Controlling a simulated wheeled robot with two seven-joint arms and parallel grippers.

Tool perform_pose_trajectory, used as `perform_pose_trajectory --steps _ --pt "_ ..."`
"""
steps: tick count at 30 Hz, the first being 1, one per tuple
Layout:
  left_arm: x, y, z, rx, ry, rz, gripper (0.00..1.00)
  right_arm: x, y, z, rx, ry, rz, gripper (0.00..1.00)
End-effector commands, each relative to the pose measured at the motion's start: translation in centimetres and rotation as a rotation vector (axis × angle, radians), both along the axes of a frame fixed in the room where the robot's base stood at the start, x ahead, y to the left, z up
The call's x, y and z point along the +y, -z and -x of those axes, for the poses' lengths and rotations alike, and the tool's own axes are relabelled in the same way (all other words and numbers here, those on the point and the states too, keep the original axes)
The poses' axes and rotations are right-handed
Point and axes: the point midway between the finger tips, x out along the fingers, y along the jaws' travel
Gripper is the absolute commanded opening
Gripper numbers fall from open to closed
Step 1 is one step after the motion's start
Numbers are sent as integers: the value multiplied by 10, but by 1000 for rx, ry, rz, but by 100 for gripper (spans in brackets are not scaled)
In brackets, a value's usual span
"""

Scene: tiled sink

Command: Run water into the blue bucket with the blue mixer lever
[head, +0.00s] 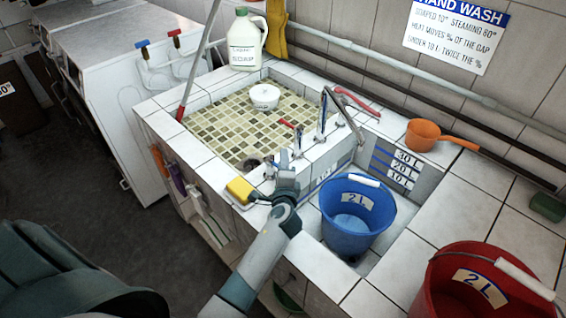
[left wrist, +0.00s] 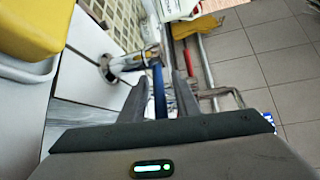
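The blue bucket (head: 340,232), marked 2 L, stands upright in a tiled recess right of my left arm. Its inside shows light at the bottom; I cannot tell if it holds water. My left gripper (head: 285,178) is at the tap fittings on the wall between basin and recess. In the left wrist view, the blue mixer lever (left wrist: 160,92) lies between my gripper's two fingers (left wrist: 158,95), which stand apart with gaps beside it. In the head view the gripper mostly hides this lever. A metal spout (head: 345,116) slants toward the recess. I see no water stream. My right gripper is out of view.
A yellow sponge (head: 240,189) lies on the ledge just left of my gripper. A red lever (head: 287,124) is on the fittings behind. A red bucket (head: 470,295) stands at front right, an orange pan (head: 423,134) behind. The tiled basin (head: 235,125) holds a white tub (head: 265,97).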

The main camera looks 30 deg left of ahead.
Motion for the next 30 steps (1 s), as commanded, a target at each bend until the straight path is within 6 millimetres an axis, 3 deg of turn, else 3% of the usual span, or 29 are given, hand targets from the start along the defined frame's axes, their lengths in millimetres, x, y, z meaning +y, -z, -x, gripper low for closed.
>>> perform_pose_trajectory --steps 8,14,30 --pt "-3 0 5 0 1 0 29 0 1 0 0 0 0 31" --pt "-13 -1 22 0 2 3 29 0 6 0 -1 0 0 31" --pt "-65 -14 112 1 0 4 29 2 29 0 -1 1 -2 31"
